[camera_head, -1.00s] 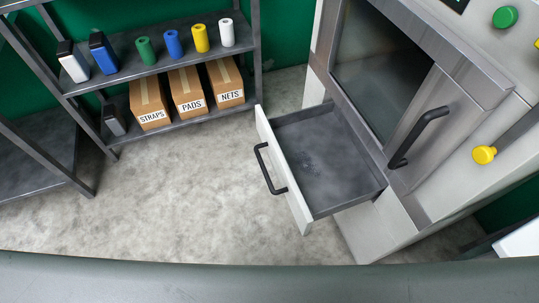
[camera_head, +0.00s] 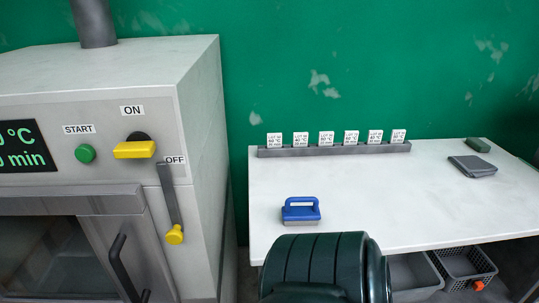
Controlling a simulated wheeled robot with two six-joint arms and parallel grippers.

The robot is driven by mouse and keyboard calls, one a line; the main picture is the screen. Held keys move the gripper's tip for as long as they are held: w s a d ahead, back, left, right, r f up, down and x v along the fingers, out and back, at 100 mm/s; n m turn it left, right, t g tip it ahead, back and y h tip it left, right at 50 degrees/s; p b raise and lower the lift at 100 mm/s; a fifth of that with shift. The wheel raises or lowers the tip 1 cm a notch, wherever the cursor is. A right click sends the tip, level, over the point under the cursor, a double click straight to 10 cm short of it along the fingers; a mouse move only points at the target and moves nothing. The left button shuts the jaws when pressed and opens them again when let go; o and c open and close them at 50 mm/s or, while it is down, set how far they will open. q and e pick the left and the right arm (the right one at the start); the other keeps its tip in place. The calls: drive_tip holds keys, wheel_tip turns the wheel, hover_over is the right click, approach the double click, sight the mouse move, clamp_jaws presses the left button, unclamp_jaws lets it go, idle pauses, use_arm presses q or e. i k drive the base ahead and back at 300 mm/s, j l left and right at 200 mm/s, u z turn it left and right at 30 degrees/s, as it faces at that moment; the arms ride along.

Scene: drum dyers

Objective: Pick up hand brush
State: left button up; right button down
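The hand brush (camera_head: 301,211) has a blue handle and body, with a pale grey strip beneath. It lies on the white tabletop (camera_head: 400,200), left of the middle and near the front edge. Nothing is touching it from above. Neither of my grippers shows in the view, so I cannot see whether they are open or shut.
A dark green, ribbed, chair-like shape (camera_head: 318,265) stands before the table. Card rack (camera_head: 335,150), folded grey cloth (camera_head: 472,166) and dark green block (camera_head: 478,145) occupy the tabletop's back and right. Crates (camera_head: 463,265) sit below. The dryer (camera_head: 205,165) stands left; the table's middle is clear.

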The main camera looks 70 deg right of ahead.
sight(309, 214)
drive_tip(key=z, duration=2.55)
